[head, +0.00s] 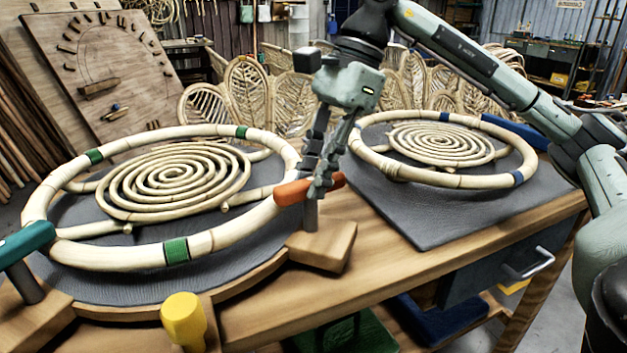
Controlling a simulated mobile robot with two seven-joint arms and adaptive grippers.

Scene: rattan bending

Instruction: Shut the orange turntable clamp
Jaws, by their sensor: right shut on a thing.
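The orange turntable clamp (292,192) stands on a wooden block at the right edge of the left turntable (250,263). Its orange handle lies roughly level, with one end by the large rattan ring (218,237). My right gripper (319,185) reaches down from above and is shut on the orange handle, its fingers covering part of it. A grey post shows beneath the handle. I cannot tell whether the clamp presses on the ring. My left gripper is not in view.
A teal clamp (25,244) and a yellow knob (183,320) stand at the turntable's left and front edges. A second rattan ring (452,181) with a spiral lies on a grey mat (432,222) to the right. A peg board (110,75) leans behind.

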